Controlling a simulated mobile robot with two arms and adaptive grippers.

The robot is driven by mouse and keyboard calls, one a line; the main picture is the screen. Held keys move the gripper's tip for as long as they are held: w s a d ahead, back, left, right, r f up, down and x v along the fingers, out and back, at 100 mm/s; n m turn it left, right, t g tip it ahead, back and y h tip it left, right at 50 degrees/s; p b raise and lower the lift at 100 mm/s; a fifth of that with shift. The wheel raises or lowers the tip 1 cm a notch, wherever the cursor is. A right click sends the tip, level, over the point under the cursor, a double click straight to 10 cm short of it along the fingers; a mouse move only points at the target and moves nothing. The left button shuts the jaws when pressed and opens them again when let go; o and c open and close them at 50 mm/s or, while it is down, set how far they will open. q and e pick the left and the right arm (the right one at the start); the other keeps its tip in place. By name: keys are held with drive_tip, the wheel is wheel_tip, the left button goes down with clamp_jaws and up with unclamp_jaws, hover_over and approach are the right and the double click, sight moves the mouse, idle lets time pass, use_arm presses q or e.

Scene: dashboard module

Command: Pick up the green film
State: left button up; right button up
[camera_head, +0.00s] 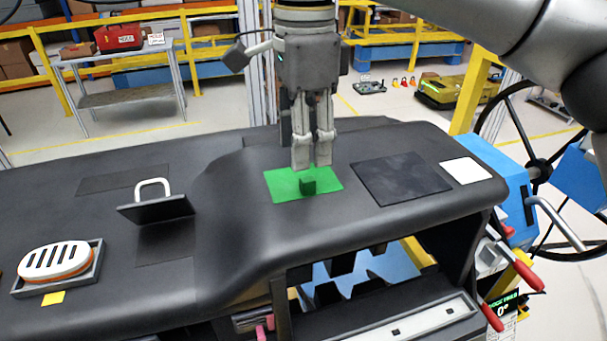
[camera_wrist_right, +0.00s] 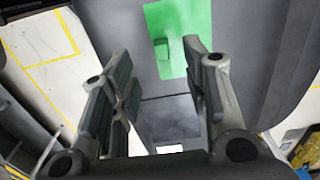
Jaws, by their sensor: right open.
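The green film (camera_head: 281,188) lies flat on the black dashboard top, near its middle. A small darker green block-like tab (camera_head: 308,185) stands up from it. My right gripper (camera_head: 312,165) points down from above, its fingertips just above and behind the tab in the head view. Whether a finger touches the tab cannot be told. My left gripper is not in view.
Right of the film lie a dark square sheet (camera_head: 400,178) and a white piece (camera_head: 466,171). On the left are a black plate with a white handle (camera_head: 155,204) and a white-and-orange slotted part (camera_head: 56,261) in a grey tray (camera_head: 88,277). A steering wheel (camera_head: 540,165) stands far right.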

sight(302, 180)
drive_tip(key=shift+f, duration=0.7)
drive_tip(key=f+p, duration=0.2)
drive_tip(key=f, duration=0.2)
drive_tip(key=shift+a+f, duration=0.2)
drive_tip(key=shift+f, duration=0.4)
drive_tip(key=shift+w, duration=0.1)
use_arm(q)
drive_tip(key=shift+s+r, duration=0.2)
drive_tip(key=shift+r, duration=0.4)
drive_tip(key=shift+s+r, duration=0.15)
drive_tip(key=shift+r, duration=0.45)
use_arm(e)
drive_tip(key=c, duration=0.8)
